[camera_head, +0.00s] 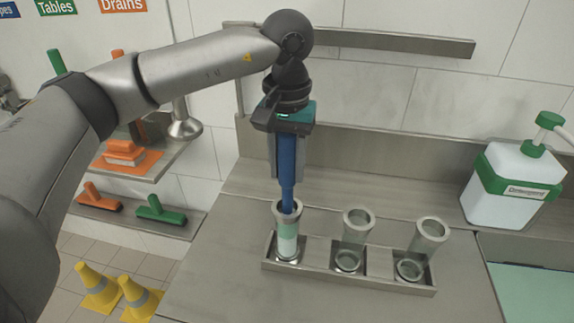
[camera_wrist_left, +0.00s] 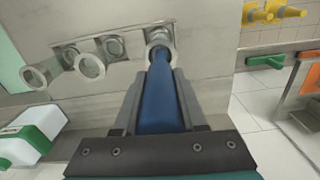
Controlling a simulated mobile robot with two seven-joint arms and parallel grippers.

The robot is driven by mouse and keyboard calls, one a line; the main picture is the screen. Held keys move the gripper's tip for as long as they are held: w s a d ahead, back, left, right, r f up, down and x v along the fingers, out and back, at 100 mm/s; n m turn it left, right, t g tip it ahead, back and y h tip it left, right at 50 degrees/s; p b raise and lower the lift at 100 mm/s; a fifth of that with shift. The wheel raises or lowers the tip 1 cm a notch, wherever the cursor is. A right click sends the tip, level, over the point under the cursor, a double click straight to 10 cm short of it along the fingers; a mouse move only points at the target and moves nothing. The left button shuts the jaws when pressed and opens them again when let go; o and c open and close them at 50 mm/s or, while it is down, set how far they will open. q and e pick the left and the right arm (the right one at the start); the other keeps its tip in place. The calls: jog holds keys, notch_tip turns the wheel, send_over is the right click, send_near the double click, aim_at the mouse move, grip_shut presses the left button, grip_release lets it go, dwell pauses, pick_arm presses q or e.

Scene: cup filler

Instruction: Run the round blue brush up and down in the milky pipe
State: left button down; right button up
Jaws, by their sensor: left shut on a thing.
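My left gripper (camera_head: 287,165) is shut on the blue handle of the round blue brush (camera_head: 287,188). The brush is upright, and its lower end is inside the mouth of the milky pipe (camera_head: 288,240). This pipe stands at the left end of a metal rack (camera_head: 316,273) and looks whitish with a pale green band. In the left wrist view the blue brush (camera_wrist_left: 160,95) runs from between the fingers (camera_wrist_left: 160,105) into the pipe's ring-shaped mouth. The brush head is hidden inside the pipe. My right gripper is not in view.
Two clear pipes, one in the middle (camera_head: 354,235) and one tilted at the right (camera_head: 423,245), stand in the same rack. A white and green detergent canister (camera_head: 508,190) stands at the right beside a basin (camera_head: 535,290). Orange and green brushes (camera_head: 160,210) lie on shelves at left. Yellow cones (camera_head: 98,287) stand on the floor.

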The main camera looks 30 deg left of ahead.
pick_arm(q)
jog(key=shift+r+p, duration=2.5)
jog(key=shift+r, duration=1.5)
jog(key=shift+f, duration=0.2)
notch_tip(320, 180, down, 8)
jog(key=b, duration=0.7)
jog(key=shift+f, duration=0.2)
jog(key=shift+r, duration=0.2)
jog(key=shift+r+p, duration=2.85)
jog(key=shift+r, duration=1.3)
